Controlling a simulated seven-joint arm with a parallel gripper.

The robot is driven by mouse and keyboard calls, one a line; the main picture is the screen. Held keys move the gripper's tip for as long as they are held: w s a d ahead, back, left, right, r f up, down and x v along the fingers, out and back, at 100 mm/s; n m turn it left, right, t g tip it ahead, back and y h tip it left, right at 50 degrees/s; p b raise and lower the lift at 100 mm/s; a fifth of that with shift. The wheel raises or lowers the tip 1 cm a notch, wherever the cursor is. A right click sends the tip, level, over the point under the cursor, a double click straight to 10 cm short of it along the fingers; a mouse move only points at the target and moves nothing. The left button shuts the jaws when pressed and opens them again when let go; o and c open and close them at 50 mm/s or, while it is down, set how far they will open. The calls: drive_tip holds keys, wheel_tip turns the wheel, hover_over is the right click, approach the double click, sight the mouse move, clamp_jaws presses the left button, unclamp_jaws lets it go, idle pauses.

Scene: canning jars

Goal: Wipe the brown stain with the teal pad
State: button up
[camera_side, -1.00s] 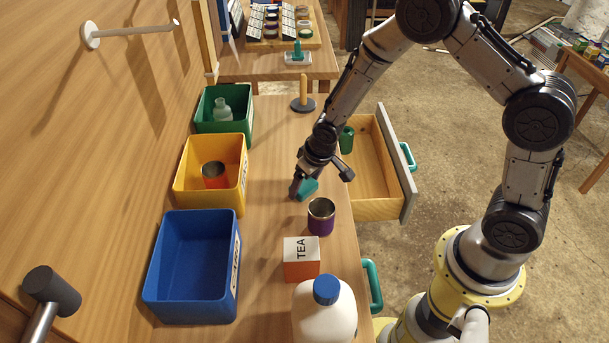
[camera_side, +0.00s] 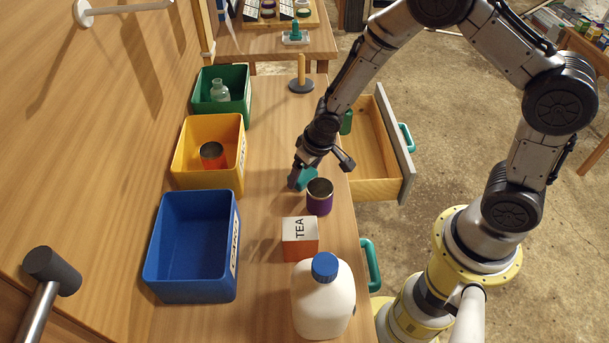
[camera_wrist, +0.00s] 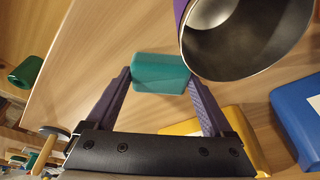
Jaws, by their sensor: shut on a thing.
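The teal pad (camera_side: 308,179) is between the fingers of my gripper (camera_side: 294,181), low over the wooden bench, just beyond the purple cup (camera_side: 319,199). In the wrist view, the teal pad (camera_wrist: 160,72) sits between the two dark fingertips of my gripper (camera_wrist: 159,82), which is shut on it. I cannot tell whether the pad touches the wood. I can make out no brown stain in either view; the pad, gripper or cup may hide it.
The purple cup's rim (camera_wrist: 189,42) is close beside the pad. A tea box (camera_side: 300,239) and a white jug (camera_side: 322,300) stand nearer. Blue (camera_side: 152,262), yellow (camera_side: 241,178) and green (camera_side: 246,103) bins line the left. An open drawer (camera_side: 366,190) juts out right.

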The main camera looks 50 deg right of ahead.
drive_tip(key=shift+w+d, duration=2.95)
wheel_tip(320, 180, up, 8)
